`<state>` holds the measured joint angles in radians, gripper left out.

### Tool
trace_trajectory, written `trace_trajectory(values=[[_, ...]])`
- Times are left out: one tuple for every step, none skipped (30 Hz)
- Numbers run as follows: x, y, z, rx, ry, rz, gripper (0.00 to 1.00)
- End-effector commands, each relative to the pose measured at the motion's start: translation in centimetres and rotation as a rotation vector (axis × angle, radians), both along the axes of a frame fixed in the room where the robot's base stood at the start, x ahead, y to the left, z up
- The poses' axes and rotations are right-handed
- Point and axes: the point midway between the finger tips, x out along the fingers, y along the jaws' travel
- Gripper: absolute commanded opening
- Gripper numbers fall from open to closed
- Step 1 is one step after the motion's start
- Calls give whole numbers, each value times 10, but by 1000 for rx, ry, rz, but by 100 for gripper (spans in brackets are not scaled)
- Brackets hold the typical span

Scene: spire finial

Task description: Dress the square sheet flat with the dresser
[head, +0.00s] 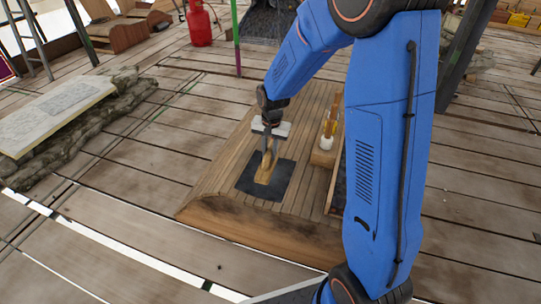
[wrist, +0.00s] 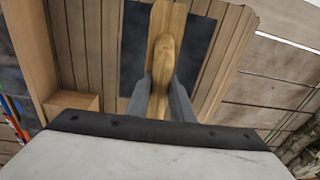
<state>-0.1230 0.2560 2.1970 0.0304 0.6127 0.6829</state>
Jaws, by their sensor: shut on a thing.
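The square sheet (head: 279,188) is dark grey and lies on the slatted wooden bench top; it also shows in the wrist view (wrist: 203,35). The dresser (head: 265,174) is a light wooden tool standing over the middle of the sheet. My gripper (head: 269,158) is shut on the dresser's raised handle, and the wrist view shows my grey fingers on either side of the dresser (wrist: 160,75). The dresser hides the middle strip of the sheet. I cannot tell whether the dresser's underside touches the sheet.
The wooden bench (head: 215,188) has bare slats around the sheet. A wooden block (head: 322,157) with a white and yellow item stands to the right, beside a dark-lined tray (head: 338,185). A pale slab (head: 62,108) lies on sacks at left. A red cylinder (head: 199,24) stands behind.

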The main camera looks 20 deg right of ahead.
Motion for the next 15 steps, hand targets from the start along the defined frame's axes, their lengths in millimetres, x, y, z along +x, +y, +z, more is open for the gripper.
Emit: trace_trajectory(values=[[0, 0, -3, 0, 1, -1, 0], [0, 0, -5, 0, 1, -1, 0], [1, 0, -9, 1, 1, -1, 0], [1, 0, -11, 1, 1, -1, 0], [1, 0, -15, 0, 1, -1, 0], [1, 0, -19, 0, 2, -1, 0], [1, 0, -22, 0, 2, -1, 0], [1, 0, -25, 0, 2, -1, 0], [2, 0, -28, 0, 1, -1, 0], [2, 0, -31, 0, 1, -1, 0], [2, 1, -34, 0, 2, -1, 0], [2, 1, -37, 0, 2, -1, 0], [2, 1, -39, 0, 2, -1, 0], [2, 1, -41, 0, 1, -1, 0], [2, 1, -43, 1, 1, -1, 0]])
